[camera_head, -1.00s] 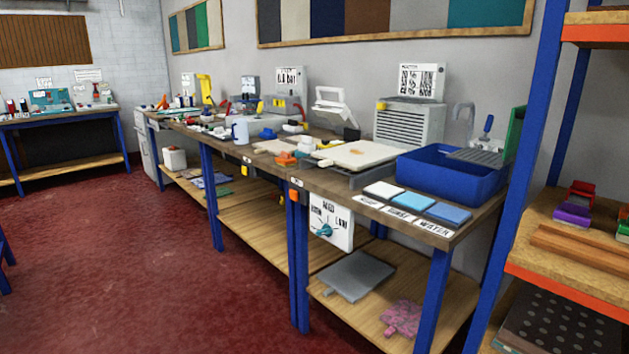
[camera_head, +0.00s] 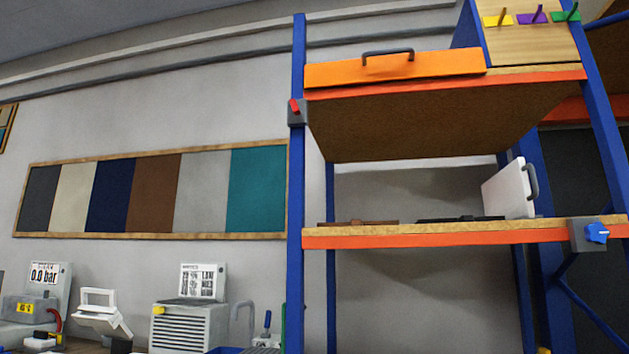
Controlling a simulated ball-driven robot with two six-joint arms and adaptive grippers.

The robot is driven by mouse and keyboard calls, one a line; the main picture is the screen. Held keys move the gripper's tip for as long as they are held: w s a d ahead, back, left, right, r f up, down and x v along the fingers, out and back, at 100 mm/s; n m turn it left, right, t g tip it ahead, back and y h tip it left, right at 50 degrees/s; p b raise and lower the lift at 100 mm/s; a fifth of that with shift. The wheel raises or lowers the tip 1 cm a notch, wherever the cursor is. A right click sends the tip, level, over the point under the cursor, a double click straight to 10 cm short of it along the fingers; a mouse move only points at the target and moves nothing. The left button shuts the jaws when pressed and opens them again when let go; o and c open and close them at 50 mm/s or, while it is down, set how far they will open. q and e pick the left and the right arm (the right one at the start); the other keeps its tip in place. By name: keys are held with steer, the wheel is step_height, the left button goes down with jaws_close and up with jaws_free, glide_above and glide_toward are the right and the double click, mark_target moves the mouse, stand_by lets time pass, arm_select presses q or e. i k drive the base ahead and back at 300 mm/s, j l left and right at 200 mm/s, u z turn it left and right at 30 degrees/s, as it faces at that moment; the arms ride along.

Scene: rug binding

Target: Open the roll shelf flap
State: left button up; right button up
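An orange panel (camera_head: 420,69) with a dark bar handle (camera_head: 388,53) lies along the front of the upper shelf, high in the head view; it looks like the roll shelf flap. It appears to lean back or lie low, and its hinge cannot be made out. A red lever (camera_head: 294,106) sits on a grey block on the left blue post, just below the panel's left end. Neither of my grippers is in view.
A lower shelf (camera_head: 400,237) with an orange edge holds dark flat items and a white panel (camera_head: 508,191) with a grey handle. A blue knob (camera_head: 597,233) is on its right end. Coloured hooks (camera_head: 532,15) show upper right. A bench with a grey slatted unit (camera_head: 188,327) stands lower left.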

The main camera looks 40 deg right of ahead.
mark_target(466, 61)
steer(key=j+z, duration=0.2)
steer(key=z, duration=1.2)
steer(key=i+j, duration=0.05)
